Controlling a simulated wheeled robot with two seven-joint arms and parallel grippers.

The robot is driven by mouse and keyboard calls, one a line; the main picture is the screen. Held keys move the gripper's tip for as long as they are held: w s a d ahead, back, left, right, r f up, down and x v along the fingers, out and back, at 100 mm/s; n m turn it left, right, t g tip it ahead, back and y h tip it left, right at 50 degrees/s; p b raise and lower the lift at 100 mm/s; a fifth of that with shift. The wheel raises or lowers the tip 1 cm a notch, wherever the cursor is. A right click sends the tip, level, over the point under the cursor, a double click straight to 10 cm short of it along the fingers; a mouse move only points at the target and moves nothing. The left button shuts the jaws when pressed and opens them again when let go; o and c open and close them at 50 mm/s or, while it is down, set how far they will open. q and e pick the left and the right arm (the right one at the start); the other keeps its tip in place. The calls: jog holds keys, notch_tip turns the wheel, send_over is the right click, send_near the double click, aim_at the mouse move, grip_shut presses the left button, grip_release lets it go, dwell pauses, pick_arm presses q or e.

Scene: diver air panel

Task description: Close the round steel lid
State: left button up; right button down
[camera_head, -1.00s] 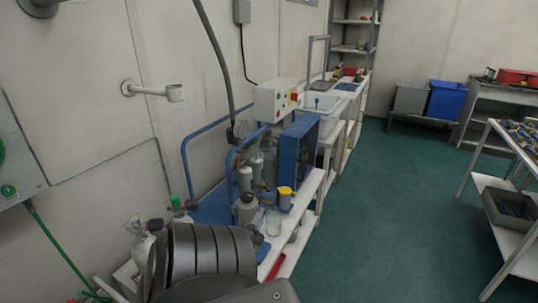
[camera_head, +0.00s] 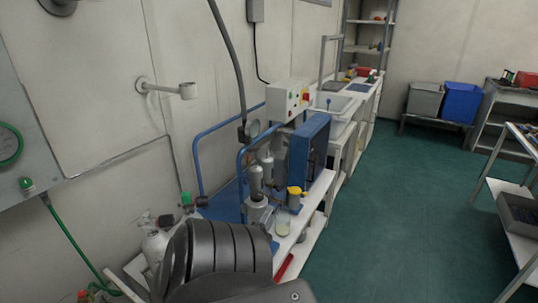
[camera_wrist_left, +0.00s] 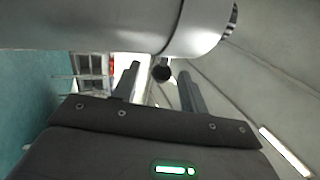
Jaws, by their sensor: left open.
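I cannot pick out the round steel lid with certainty. In the left wrist view a large rounded, pale metallic body (camera_wrist_left: 95,22) fills the top, with a bright rim. A small dark round knob (camera_wrist_left: 161,73) shows just below that rim. My left gripper (camera_wrist_left: 160,82) is open, its two fingers on either side of the knob in the picture. I cannot tell whether they touch anything. In the head view my black left arm covers the bottom middle and its fingers are hidden. My right gripper is not in view.
A blue-framed machine (camera_head: 310,150) with grey cylinders and a yellow-topped part (camera_head: 296,191) stands on a bench along the wall. A grey gas bottle (camera_head: 155,246) is left of my arm. A wall bracket (camera_head: 170,90) sticks out. Green floor (camera_head: 400,220) is clear at right.

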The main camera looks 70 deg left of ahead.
pick_arm(q)
jog(key=s+d+r+p, duration=0.2)
jog(key=s+d+r, duration=0.3)
jog(key=d+r, duration=0.8)
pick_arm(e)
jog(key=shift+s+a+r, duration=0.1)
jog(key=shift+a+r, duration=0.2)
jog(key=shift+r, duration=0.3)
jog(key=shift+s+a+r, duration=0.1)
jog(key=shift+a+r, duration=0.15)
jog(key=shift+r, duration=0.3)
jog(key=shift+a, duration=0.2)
